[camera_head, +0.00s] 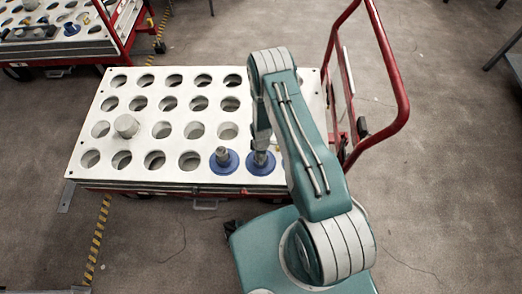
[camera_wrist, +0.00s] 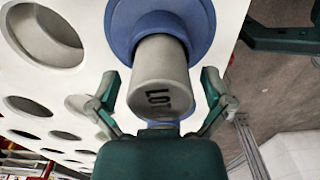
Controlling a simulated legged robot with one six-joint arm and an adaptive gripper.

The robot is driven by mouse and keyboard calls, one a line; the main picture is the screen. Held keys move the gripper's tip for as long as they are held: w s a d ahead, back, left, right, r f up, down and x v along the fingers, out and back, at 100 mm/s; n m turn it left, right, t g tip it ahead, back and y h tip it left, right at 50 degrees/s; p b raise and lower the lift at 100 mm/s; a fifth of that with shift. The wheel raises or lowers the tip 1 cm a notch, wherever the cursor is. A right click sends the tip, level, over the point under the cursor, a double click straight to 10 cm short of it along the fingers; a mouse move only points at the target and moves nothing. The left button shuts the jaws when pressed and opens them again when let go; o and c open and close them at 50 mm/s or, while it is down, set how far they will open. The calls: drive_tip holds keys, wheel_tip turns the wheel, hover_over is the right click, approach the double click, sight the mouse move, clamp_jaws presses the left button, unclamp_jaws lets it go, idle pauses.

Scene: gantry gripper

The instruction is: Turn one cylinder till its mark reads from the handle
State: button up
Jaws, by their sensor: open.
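A grey cylinder (camera_wrist: 160,72) stands in a blue collar (camera_wrist: 198,22) in the wrist view. A second grey cylinder (camera_head: 222,153) in a blue collar stands just left. The cart's red handle (camera_head: 396,75) rises at the right.
The white cart top (camera_head: 140,112) has rows of round holes, mostly empty. A plain pale cylinder (camera_head: 126,125) stands in one at the left. Another loaded red cart (camera_head: 75,45) is at the back left. Open floor (camera_head: 445,190) lies to the right.

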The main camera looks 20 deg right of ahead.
drive_tip(key=c, duration=1.3)
drive_tip(key=shift+o, duration=0.2)
drive_tip(key=shift+m, duration=1.6)
drive_tip(key=shift+m, duration=1.5)
